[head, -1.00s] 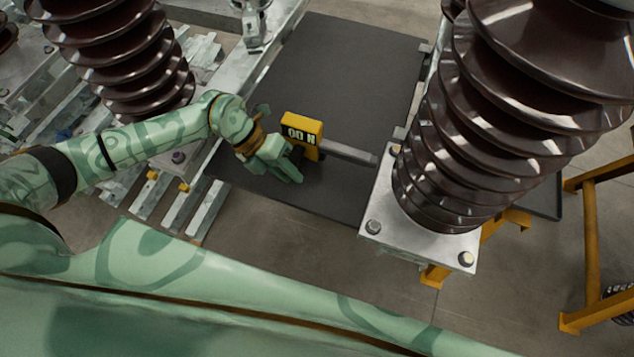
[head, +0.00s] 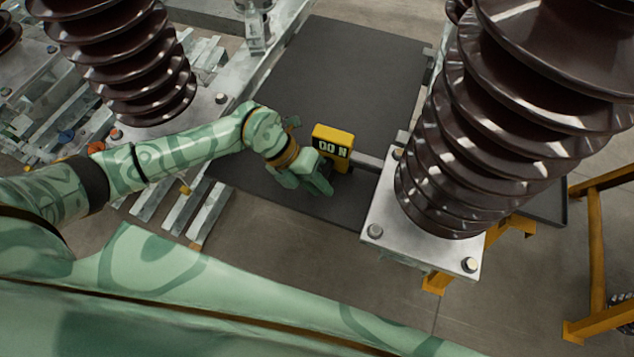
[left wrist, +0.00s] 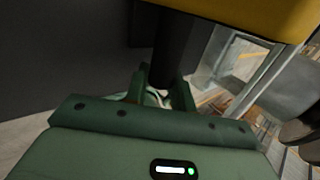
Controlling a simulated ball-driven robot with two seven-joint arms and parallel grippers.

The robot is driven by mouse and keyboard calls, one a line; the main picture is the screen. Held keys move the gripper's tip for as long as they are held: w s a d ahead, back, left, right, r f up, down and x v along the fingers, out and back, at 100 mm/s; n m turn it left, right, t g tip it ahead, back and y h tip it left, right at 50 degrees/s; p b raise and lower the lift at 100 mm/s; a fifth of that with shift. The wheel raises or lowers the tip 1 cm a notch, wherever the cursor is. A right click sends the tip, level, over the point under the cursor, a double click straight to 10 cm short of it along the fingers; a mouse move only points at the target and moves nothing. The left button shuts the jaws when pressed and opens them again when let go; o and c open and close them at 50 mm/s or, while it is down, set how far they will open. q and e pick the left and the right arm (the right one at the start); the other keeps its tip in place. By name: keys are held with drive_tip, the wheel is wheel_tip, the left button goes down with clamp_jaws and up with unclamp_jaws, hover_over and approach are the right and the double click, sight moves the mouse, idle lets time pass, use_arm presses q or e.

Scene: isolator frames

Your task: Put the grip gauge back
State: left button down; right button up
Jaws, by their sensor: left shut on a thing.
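The grip gauge (head: 333,141) is a yellow box with a dark display reading "00 N" and a grey bar running to the right from it. The bar's far end passes behind the metal base plate of the right insulator. My left gripper (head: 322,178) is shut on the gauge, at its lower left side, above the dark mat. In the left wrist view the fingers (left wrist: 162,95) close around the gauge's dark handle (left wrist: 176,48), and the yellow body (left wrist: 265,15) shows at the top right. My right gripper is not in view.
A large brown ribbed insulator (head: 480,130) on a bolted metal plate (head: 420,240) stands close on the right. Another insulator (head: 130,60) stands at the left above metal rails. The dark mat (head: 350,70) is bare behind the gauge. A yellow stand (head: 594,230) is at the far right.

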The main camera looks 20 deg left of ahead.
use_arm(q)
drive_tip(key=shift+f, duration=0.5)
drive_tip(key=c, duration=1.2)
unclamp_jaws()
drive_tip(key=shift+o, duration=0.2)
drive_tip(key=shift+a+f, duration=0.1)
drive_tip(key=shift+r, duration=0.4)
drive_tip(key=p+v, duration=0.3)
drive_tip(key=v, duration=0.9)
drive_tip(key=shift+r, duration=0.35)
